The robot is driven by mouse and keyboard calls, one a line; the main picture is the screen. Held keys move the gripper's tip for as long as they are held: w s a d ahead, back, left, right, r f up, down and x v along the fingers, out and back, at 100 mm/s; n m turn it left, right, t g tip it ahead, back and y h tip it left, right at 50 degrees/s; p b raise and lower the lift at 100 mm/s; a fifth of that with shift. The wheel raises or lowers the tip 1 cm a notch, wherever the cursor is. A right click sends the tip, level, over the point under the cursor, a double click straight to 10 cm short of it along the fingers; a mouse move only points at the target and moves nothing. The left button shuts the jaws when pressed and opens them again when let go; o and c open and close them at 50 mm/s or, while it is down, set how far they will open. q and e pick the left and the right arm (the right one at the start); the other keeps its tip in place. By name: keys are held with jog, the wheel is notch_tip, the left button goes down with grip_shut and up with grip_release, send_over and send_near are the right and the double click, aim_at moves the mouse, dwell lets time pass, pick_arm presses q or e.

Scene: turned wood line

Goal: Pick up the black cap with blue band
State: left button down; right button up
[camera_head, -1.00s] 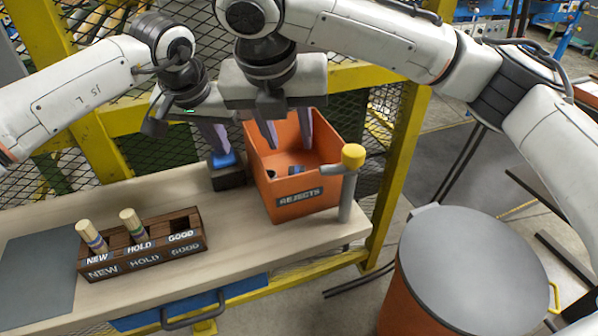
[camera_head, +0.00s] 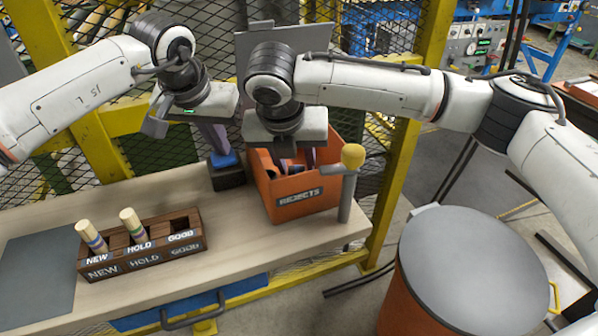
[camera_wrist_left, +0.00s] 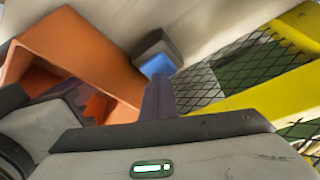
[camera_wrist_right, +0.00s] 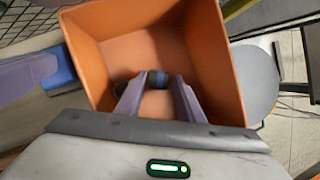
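The black cap with blue band (camera_wrist_right: 157,79) lies in the orange REJECTS bin, seen in the right wrist view. My right gripper (camera_wrist_right: 160,82) reaches down into the bin. Its two purple fingers are apart, one on each side of the cap, and I cannot tell whether they touch it. In the head view the right gripper (camera_head: 291,160) and the bin wall hide most of the cap.
The orange bin (camera_head: 302,207) has walls close around my right fingers. Another dark ring-like piece (camera_wrist_right: 121,87) lies beside the cap. A yellow-knobbed post (camera_head: 347,195) stands at the bin's right front. A wooden NEW/HOLD/GOOD rack (camera_head: 146,258) holds two pegs. The bench between is clear.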

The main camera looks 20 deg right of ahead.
aim_at(296, 172)
grip_shut()
notch_tip(296, 172, up, 10)
dwell(0.6)
jog(key=shift+r, duration=0.1)
notch_tip(296, 172, up, 3)
jog(key=shift+r, duration=0.1)
dwell(0.4)
jog(key=shift+s, duration=0.15)
jog(key=s, duration=1.5)
jog(key=shift+s, duration=0.4)
